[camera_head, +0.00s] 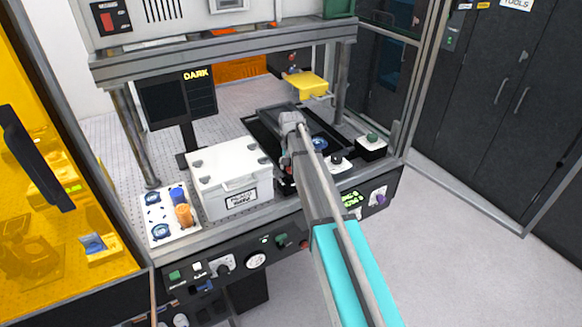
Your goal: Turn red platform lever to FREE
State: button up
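My arm reaches from the bottom of the head view up over the front of the bench to a dark platform or tray (257,126). My gripper (287,168) is at the far end of the arm, low over the front part of this platform, right of the white box. It is small and partly covered by my own arm, so its fingers cannot be made out. A small reddish spot shows beside it; I cannot tell whether it is the red platform lever. No lever or FREE marking can be read.
A white lidded box (235,180) stands left of my gripper, with a white tray (153,205) of blue and orange parts further left. A yellow block (307,84) hangs behind. A frame post (134,140) stands at left.

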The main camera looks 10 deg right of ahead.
jog(key=c, duration=0.7)
jog(key=shift+c, duration=0.2)
jog(key=shift+d, duration=0.1)
jog(key=m, duration=0.1)
jog(key=s+d+m, duration=0.1)
jog(key=m, duration=0.3)
jog(key=shift+s+d, duration=0.15)
jog(key=shift+d, duration=0.15)
jog(key=shift+s+d+m, duration=0.15)
jog(key=shift+s+m, duration=0.1)
jog(key=shift+m, duration=0.55)
jog(key=shift+s+d+m, duration=0.2)
jog(key=shift+s+m, duration=0.05)
jog(key=shift+m, duration=0.55)
jog(key=shift+s+d+m, duration=0.15)
jog(key=shift+s+m, duration=0.1)
jog(key=shift+m, duration=0.55)
jog(key=o, duration=1.2)
jog(key=shift+c, duration=0.2)
